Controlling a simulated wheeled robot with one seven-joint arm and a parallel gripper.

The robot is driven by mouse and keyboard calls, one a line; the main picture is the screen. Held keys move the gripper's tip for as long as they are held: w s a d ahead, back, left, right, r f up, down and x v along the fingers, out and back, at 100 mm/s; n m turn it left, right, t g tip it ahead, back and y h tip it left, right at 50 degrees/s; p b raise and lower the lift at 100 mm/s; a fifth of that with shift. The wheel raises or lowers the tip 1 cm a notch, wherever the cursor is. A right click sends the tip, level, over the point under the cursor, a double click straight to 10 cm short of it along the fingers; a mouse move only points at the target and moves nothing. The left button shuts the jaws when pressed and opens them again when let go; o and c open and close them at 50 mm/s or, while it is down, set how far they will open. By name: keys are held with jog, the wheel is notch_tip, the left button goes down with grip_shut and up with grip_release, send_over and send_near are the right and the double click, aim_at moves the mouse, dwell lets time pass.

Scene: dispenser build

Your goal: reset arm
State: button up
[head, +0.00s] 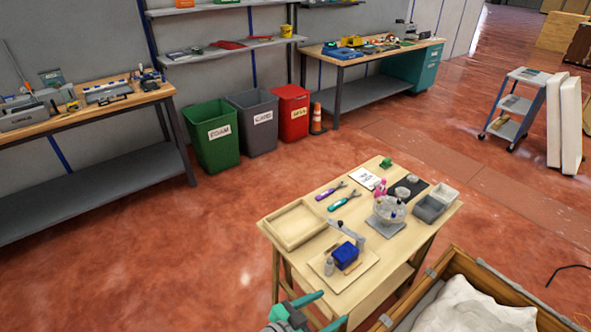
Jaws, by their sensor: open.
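My gripper (334,307) shows at the bottom edge of the head view. Its two teal fingers are spread apart with nothing between them. It is at the near edge of the wooden table (262,226), in front of a light board (325,268). The rest of my arm is mostly cut off by the picture's bottom edge. A blue block-like part (346,255) and a small grey bottle (329,266) stand on the board, apart from the fingers.
The table also holds an empty wooden tray (297,204), purple and teal tools, a clear round container (388,209) and grey bins (430,207). A wooden crate (447,258) with white lining stands close at right. Open red floor lies left of the table.

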jog(key=s+a+f+n+t+y, duration=0.2)
jog(key=s+a+f+n+y, duration=0.2)
jog(key=s+f, duration=0.15)
jog(key=s+a+f+n+t+y, duration=0.1)
jog(key=s+a+f+n+y, duration=0.3)
jog(key=s, duration=0.3)
jog(key=s+r+n+t+y, duration=0.1)
jog(key=s+r+t, duration=0.1)
jog(key=s+r, duration=0.3)
jog(key=s+r+n+t+y, duration=0.1)
jog(key=s+r+t, duration=0.1)
jog(key=s+r, duration=0.4)
jog(key=s, duration=0.5)
jog(key=shift+s+r+y, duration=0.25)
jog(key=shift+r+y, duration=0.05)
jog(key=shift+y, duration=0.1)
